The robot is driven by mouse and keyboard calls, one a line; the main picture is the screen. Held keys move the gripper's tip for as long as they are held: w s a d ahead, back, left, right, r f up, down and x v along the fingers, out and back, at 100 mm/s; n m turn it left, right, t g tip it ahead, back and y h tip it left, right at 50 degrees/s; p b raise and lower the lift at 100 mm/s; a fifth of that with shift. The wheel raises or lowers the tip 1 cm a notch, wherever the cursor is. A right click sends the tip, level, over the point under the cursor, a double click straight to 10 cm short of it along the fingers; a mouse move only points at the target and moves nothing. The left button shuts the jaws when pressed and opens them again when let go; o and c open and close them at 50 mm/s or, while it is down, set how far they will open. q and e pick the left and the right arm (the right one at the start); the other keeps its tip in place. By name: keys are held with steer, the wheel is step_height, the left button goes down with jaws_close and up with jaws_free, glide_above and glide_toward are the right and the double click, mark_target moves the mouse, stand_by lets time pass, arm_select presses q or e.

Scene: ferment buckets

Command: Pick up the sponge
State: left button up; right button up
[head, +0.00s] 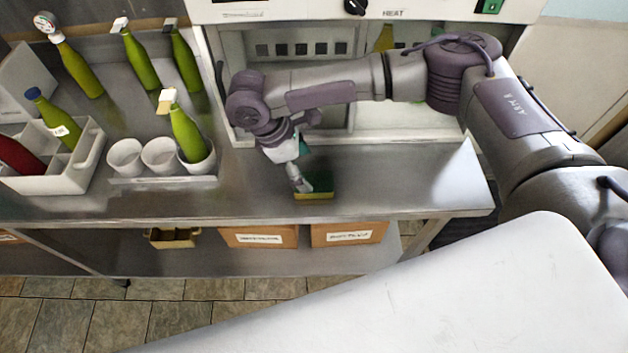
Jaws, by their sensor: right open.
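The sponge (325,193) is green on top with a yellow lower edge. It lies on the steel bench (420,172) near the front edge, right of the white cups. My right gripper (303,188) points down at the sponge's left part and hides some of it. Its jaws are open. I cannot tell whether the fingers touch the sponge. My left gripper is not in view.
White cups (125,157) stand left, one holding a green bottle (187,130). A white crate (68,178) holds bottles at far left. More green bottles (140,62) stand behind. A white cabinet (400,125) backs the bench. Cardboard boxes (348,233) sit on the lower shelf.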

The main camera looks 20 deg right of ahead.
mark_target(313, 181)
steer(key=shift+p+x, duration=0.9)
steer(key=shift+x, duration=2.05)
steer(key=shift+a, duration=0.15)
steer(key=c, duration=0.8)
